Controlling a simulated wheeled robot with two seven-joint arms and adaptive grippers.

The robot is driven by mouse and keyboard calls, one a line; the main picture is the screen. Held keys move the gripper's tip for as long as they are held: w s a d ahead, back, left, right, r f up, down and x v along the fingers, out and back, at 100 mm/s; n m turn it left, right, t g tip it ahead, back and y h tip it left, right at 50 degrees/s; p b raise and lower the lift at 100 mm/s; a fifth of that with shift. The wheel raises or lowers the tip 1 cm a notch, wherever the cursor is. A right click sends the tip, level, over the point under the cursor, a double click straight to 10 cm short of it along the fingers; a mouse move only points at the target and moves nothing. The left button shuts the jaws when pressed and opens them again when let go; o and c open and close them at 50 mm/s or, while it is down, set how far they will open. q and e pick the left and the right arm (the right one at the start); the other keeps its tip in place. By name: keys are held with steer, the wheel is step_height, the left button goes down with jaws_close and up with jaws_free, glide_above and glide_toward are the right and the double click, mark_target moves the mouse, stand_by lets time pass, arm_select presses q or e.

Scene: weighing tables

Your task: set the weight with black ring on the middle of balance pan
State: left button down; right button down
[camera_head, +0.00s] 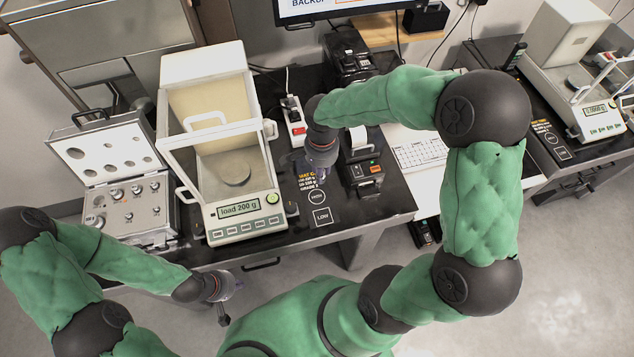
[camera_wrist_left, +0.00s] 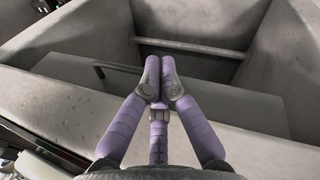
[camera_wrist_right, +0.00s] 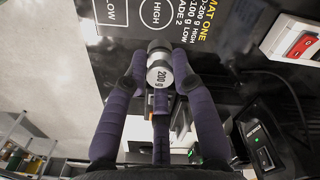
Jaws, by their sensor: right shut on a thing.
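The balance (camera_head: 235,215) stands on the black table, its display reading "load 200 g". Its round pan (camera_head: 229,175) is empty inside the white-framed draft shield. My right gripper (camera_head: 321,178) is to the right of the balance, over the printed mat. In the right wrist view, this gripper (camera_wrist_right: 158,80) is shut on a silver weight (camera_wrist_right: 159,72) marked "200 g", with a dark band around it. The weight is hard to make out in the head view. My left gripper (camera_head: 222,302) is low, in front of the table edge; in the left wrist view its fingertips (camera_wrist_left: 160,80) meet, empty.
An open weight case (camera_head: 122,185) with several weights stands left of the balance. A power strip (camera_head: 293,120) and a printer (camera_head: 362,165) stand behind and right of my right gripper. The mat's LOW square (camera_head: 321,216) is bare. Another balance (camera_head: 590,115) stands far right.

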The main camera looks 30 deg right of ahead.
step_height(320, 180, down, 8)
steer(key=shift+f+b, duration=0.25)
steer(key=shift+b, duration=0.8)
steer(key=shift+r, duration=0.1)
steer(key=c, duration=1)
jaws_free()
step_height(320, 180, up, 12)
steer(key=p, duration=0.3)
